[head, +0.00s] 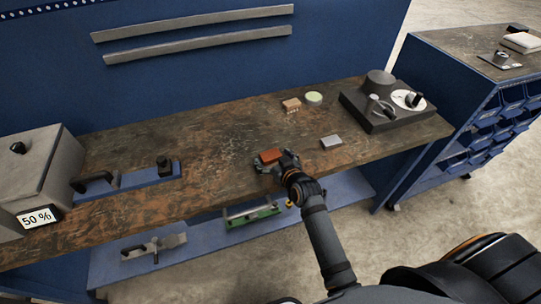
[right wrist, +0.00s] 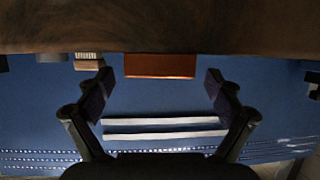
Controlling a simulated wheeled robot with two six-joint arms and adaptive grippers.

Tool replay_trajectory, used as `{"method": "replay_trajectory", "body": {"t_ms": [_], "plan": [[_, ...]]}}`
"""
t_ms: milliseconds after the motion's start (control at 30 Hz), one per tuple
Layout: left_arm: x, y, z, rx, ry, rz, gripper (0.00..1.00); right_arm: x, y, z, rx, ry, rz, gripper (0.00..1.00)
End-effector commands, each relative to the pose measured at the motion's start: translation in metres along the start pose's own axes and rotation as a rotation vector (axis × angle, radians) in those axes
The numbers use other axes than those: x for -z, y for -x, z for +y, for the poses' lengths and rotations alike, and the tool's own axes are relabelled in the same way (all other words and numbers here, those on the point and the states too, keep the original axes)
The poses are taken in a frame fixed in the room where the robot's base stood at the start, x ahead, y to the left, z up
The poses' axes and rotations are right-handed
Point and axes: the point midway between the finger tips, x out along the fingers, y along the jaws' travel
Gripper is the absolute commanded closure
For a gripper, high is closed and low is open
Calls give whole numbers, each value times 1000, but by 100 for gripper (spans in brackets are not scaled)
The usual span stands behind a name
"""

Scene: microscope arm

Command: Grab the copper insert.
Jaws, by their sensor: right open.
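The copper insert is a small reddish-orange block (head: 270,156) lying near the front middle of the wooden bench top. In the right wrist view the copper insert (right wrist: 160,66) lies centred between the fingertips, with a gap on either side. My right gripper (head: 275,164) is open, low over the bench at the near side of the insert. In the right wrist view both fingers of the right gripper (right wrist: 160,88) are spread apart with nothing between their pads; touching cannot be seen. My left gripper is not in view.
On the bench (head: 215,170) a grey block (head: 331,142) lies right of the insert. A brown pronged block (head: 291,105) and a pale green disc (head: 314,98) lie behind. A dark device (head: 385,105) stands right, a grey box (head: 38,170) left.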

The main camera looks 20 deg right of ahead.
Motion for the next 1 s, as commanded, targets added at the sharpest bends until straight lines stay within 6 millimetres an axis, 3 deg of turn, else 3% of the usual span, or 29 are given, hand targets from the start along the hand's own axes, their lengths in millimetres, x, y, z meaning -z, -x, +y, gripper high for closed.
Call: {"method": "replay_trajectory", "body": {"t_ms": [267, 900, 1000], "plan": [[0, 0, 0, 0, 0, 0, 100, -1, -7, 0, -1, 0, 0, 8], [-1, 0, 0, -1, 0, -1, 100, -1, -6, 0, -1, 0, -1, 93], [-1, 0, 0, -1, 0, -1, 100, 2, -6, 0, -1, 0, 4, 93]]}}
